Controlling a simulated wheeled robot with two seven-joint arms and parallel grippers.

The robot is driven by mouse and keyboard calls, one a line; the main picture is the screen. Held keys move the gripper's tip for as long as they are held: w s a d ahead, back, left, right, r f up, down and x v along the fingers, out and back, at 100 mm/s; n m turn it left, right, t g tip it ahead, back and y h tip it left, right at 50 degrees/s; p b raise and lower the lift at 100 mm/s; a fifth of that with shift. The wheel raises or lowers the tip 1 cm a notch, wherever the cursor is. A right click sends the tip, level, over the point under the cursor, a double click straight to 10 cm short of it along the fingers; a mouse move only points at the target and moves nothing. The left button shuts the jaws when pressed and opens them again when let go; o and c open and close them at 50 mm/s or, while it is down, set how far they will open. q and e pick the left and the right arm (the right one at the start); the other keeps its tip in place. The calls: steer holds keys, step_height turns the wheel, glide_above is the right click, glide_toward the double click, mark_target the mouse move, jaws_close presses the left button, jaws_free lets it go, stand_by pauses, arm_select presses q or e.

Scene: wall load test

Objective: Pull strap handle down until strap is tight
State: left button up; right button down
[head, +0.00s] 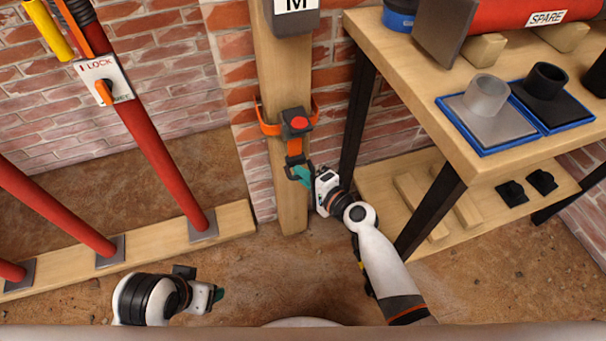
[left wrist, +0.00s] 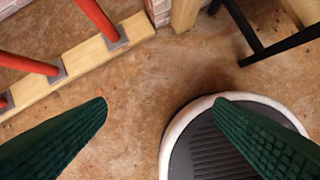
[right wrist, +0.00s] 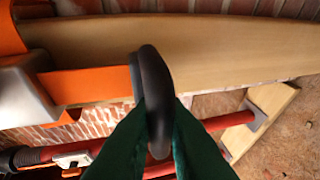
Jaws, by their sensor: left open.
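An orange strap (head: 294,147) hangs down the wooden post (head: 290,205) from a grey buckle box (head: 297,121) with a red button. The black strap handle (right wrist: 152,90) is at the strap's end. In the right wrist view the strap (right wrist: 95,84) runs straight from the buckle to the handle. My right gripper (head: 299,174) is at the post just below the buckle, and its green fingers are closed on the handle from both sides. The handle is mostly hidden in the head view. My left gripper (head: 218,294) is open and empty above the dirt floor, as its wrist view (left wrist: 160,105) shows.
Red props (head: 150,140) stand on a wooden sill (head: 235,220) at left, one with a LOCK plate (head: 103,80). A wooden table (head: 420,75) with black legs stands close on the right, bearing a red SPARE cylinder (head: 500,15). Floor between the arms is clear.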

arm_select(q)
steer(key=w+d+r+t+h+b, duration=0.2)
steer(key=w+d+r+t+b, duration=0.1)
steer(key=w+r+t, duration=0.4)
steer(key=w+d+r+t+h+b, duration=0.2)
steer(key=w+d+r+t+b, duration=0.1)
steer(key=w+r+t, duration=0.4)
steer(key=shift+w+d+r+m+t, duration=0.2)
steer(key=shift+w+r+m+t, duration=0.1)
steer(key=shift+w+m+t, duration=0.15)
arm_select(e)
step_height(320, 180, down, 6)
steer(key=shift+f, duration=0.1)
steer(key=c, duration=1.5)
jaws_free()
steer(key=shift+o, duration=0.2)
